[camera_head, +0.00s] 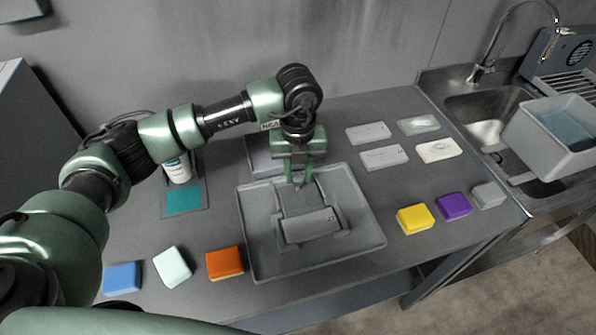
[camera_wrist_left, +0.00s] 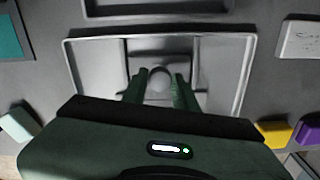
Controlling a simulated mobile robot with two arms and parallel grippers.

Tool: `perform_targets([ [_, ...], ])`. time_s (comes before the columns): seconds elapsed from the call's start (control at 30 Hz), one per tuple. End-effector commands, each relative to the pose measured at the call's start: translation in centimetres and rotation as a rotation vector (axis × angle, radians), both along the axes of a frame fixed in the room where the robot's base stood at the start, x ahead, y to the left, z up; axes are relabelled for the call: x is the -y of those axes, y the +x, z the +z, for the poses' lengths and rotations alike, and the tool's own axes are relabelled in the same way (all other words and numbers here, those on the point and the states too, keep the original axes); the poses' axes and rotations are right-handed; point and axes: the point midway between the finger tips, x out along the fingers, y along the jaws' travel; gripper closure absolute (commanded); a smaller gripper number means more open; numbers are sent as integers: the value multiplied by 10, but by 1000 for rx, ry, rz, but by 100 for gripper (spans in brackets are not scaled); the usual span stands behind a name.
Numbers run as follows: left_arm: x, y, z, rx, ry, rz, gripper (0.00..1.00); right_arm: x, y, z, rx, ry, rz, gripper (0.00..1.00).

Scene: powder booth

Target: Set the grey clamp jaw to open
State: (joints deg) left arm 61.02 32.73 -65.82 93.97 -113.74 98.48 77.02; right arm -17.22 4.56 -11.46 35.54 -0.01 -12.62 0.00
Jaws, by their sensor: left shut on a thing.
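A grey clamp fixture stands in a shallow grey tray (camera_head: 370,243) in the middle of the table. Its grey clamp jaw (camera_head: 310,226) is a wide block near the tray's front half. My left gripper (camera_head: 299,184) points down over the rear part of the fixture. In the left wrist view, the green fingers of my left gripper (camera_wrist_left: 160,92) stand on both sides of a rounded grey piece (camera_wrist_left: 159,80) of the clamp and are shut on it. The lower part of this piece is hidden by the gripper body. My right gripper is not in view.
Blue (camera_head: 122,277), pale green (camera_head: 172,266) and orange (camera_head: 225,263) blocks lie left of the tray. Yellow (camera_head: 415,218), purple (camera_head: 454,206) and grey (camera_head: 488,194) blocks lie right. A white bottle (camera_head: 178,170) stands behind left. Several flat plates lie behind right, before a sink (camera_head: 480,104).

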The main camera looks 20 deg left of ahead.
Motion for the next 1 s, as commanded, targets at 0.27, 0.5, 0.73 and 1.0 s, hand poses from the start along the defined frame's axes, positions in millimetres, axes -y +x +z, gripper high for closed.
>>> perform_targets([
  [0.27, 0, 0, 1, 1, -1, 0, 100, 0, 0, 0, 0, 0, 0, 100],
  [0.5, 0, 1, 1, 2, -1, 0, 100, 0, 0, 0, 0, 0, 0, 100],
  [0.73, 0, 1, 2, 2, -1, 0, 100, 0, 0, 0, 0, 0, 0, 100],
  [1.0, -3, 6, 0, 4, 0, 3, 100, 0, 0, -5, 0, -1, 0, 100],
])
